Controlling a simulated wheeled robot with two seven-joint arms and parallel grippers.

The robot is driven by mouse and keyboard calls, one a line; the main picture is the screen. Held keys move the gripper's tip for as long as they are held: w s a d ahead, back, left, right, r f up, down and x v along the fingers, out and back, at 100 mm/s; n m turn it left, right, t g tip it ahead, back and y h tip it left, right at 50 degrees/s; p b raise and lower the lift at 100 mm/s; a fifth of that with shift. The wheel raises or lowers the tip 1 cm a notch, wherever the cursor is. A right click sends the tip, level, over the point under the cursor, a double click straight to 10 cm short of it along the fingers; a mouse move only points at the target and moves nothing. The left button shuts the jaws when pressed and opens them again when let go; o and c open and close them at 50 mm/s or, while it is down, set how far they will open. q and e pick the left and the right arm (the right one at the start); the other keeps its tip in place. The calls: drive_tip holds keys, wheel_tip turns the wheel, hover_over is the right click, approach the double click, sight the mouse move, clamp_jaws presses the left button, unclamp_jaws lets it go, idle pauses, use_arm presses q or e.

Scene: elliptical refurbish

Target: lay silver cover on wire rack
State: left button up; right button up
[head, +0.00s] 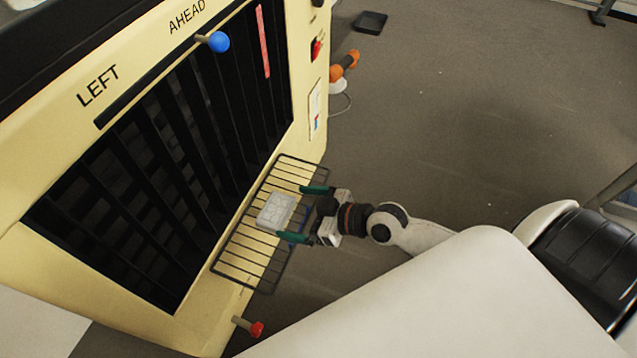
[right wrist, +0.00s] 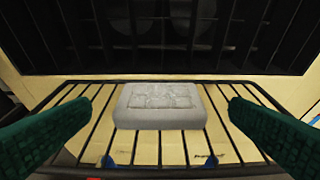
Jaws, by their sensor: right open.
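The silver cover (head: 276,212), a pale grey block with a raised panelled top, lies on the wire rack (head: 243,262). In the right wrist view the cover (right wrist: 160,105) sits near the middle of the rack (right wrist: 237,148), flat on its bars. My right gripper (head: 303,213) is open, with one green finger on either side and a gap between each finger and the cover. In the right wrist view its fingers (right wrist: 158,125) stand clear of the cover at left and right. My left gripper is not in view.
The rack juts from a cream machine (head: 305,100) with a dark slatted front (head: 150,190). A blue knob (head: 218,42) and a red knob (head: 257,329) stick out from it. An orange object (head: 344,65) and black tray (head: 370,22) lie beyond. The floor at right is mostly clear.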

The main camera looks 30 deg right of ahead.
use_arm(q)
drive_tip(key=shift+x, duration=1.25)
use_arm(e)
drive_tip(key=s+d+f+m+g+h, duration=0.1)
drive_tip(key=s+m+g+h, duration=0.1)
drive_tip(key=s, duration=0.5)
drive_tip(key=s+d+f+m+g+h, duration=0.2)
drive_tip(key=s+m+g+h, duration=0.1)
drive_tip(key=s+g+h, duration=0.2)
drive_tip(key=shift+s+d+f+m+h, duration=0.25)
drive_tip(key=shift+s+h, duration=0.35)
drive_tip(key=shift+s, duration=0.8)
drive_tip(key=shift+a, duration=0.1)
